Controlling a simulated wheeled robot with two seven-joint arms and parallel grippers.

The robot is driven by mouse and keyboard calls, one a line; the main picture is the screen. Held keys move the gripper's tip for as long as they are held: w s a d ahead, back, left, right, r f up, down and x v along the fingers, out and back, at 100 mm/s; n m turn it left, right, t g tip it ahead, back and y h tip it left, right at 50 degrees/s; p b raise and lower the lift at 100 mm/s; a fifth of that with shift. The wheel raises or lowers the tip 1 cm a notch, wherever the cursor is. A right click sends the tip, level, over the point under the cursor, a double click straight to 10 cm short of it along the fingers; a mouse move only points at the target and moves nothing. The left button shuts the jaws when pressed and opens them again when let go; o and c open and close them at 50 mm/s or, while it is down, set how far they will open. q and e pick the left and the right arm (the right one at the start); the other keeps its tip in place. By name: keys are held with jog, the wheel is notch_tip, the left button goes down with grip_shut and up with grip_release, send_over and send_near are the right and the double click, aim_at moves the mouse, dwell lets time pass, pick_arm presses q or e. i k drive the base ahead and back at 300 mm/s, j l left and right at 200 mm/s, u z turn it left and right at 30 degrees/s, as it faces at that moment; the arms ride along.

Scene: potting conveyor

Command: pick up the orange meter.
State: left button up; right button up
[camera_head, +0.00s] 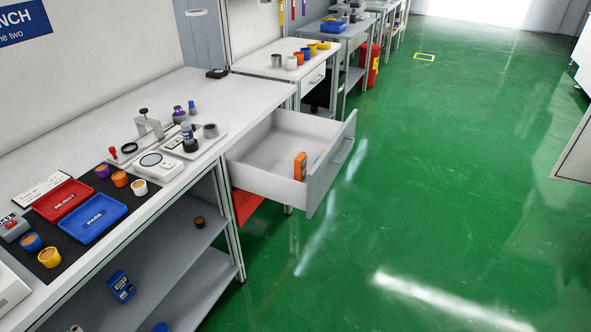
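An orange meter (300,167) stands upright inside the open drawer (268,160), close to its front panel and toward the near side. The drawer is pulled out from the workbench over the green floor. Neither of my grippers shows in the head view.
The workbench top (110,110) holds a red REJECT tray (62,187), a blue PASS tray (109,208), several small cups and a scale (160,160). A dark blue device (121,286) lies on the lower shelf (185,262). The floor right of the drawer is clear.

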aim_at(300, 161)
jog(key=i+l+z, duration=0.1)
jog(key=i+l, duration=1.05)
jog(key=l, duration=0.15)
